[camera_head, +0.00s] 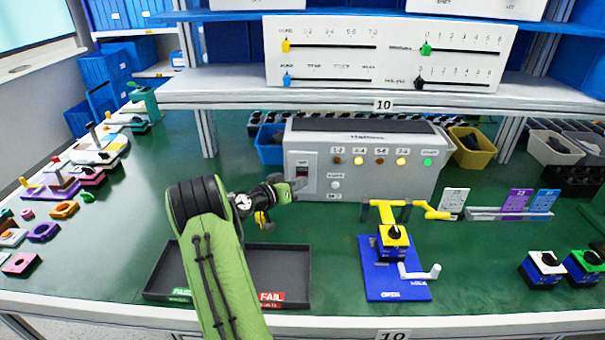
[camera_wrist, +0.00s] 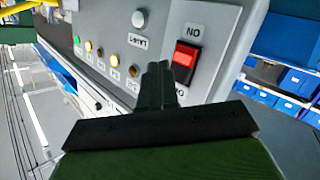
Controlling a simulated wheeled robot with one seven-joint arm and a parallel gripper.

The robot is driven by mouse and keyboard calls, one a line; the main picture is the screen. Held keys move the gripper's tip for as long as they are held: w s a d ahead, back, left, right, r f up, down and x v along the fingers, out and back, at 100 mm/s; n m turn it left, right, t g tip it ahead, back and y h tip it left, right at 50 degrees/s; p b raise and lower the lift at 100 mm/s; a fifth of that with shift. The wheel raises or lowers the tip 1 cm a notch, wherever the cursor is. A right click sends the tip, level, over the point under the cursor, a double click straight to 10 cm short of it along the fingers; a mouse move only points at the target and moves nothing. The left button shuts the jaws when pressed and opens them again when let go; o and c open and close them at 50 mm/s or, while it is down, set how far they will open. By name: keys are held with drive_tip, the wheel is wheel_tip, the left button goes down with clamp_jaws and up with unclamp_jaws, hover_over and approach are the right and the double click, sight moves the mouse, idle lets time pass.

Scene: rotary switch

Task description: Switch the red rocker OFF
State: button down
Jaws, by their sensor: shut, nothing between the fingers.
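The red rocker (camera_wrist: 186,55) sits in a black frame on the front of a grey control box (camera_head: 390,180). In the wrist view a label reading "NO" appears on one side of it, and another label is partly hidden by my gripper. My gripper (camera_wrist: 157,72) is shut and empty, with its fingertips right beside the rocker. I cannot tell whether they touch it. In the head view my gripper (camera_head: 298,184) is at the left end of the box, in front of the rocker's panel, and hides part of it.
The box also carries a row of lamps (camera_head: 380,161) and a round white button (camera_wrist: 138,19). A dark tray (camera_head: 275,262) with PASS and FAIL labels lies below my arm. A blue fixture (camera_head: 396,281) with a yellow part stands to the right. A shelf (camera_head: 220,88) overhangs the box.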

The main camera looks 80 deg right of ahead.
drive_tip(key=shift+d, duration=0.15)
drive_tip(key=shift+w+d, duration=0.1)
drive_tip(key=shift+d, duration=0.15)
drive_tip(key=shift+d+r, duration=0.1)
drive_tip(key=shift+d, duration=0.25)
idle(0.8)
drive_tip(key=shift+a, duration=0.1)
drive_tip(key=shift+a+b, duration=0.7)
drive_tip(key=shift+b, duration=0.1)
drive_tip(key=shift+s+a+f+b, duration=0.2)
drive_tip(key=shift+a+b, duration=0.25)
drive_tip(key=shift+a, duration=0.35)
drive_tip(key=shift+s+a+f+b, duration=0.1)
drive_tip(key=shift+s+a+b, duration=0.15)
drive_tip(key=shift+a+b, duration=0.4)
drive_tip(key=shift+s+a+f+b, duration=0.15)
drive_tip(key=shift+s+a+b, duration=0.1)
drive_tip(key=shift+a, duration=0.7)
